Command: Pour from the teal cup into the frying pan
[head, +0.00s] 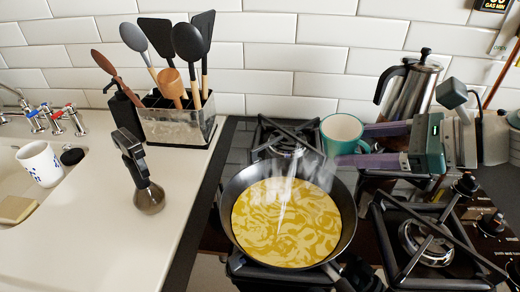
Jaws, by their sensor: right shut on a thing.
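The teal cup (338,122), with a pale inside, is at the upper right of the frying pan. My right gripper (358,145) comes in from the right and is shut on the cup, its purple fingers on either side of it. The cup looks roughly upright; its contents cannot be made out. The dark frying pan (233,193) sits on the hob and holds a yellow, swirled filling. Whitish translucent streaks show above the pan; I cannot tell whether they are steam or liquid. My left gripper is not in view.
A steel kettle (410,85) stands behind my right gripper. A utensil holder (180,127) stands at the back left. A black-handled tool (140,175) and a white patterned mug (41,164) are farther left. The white counter (110,235) has free room in front.

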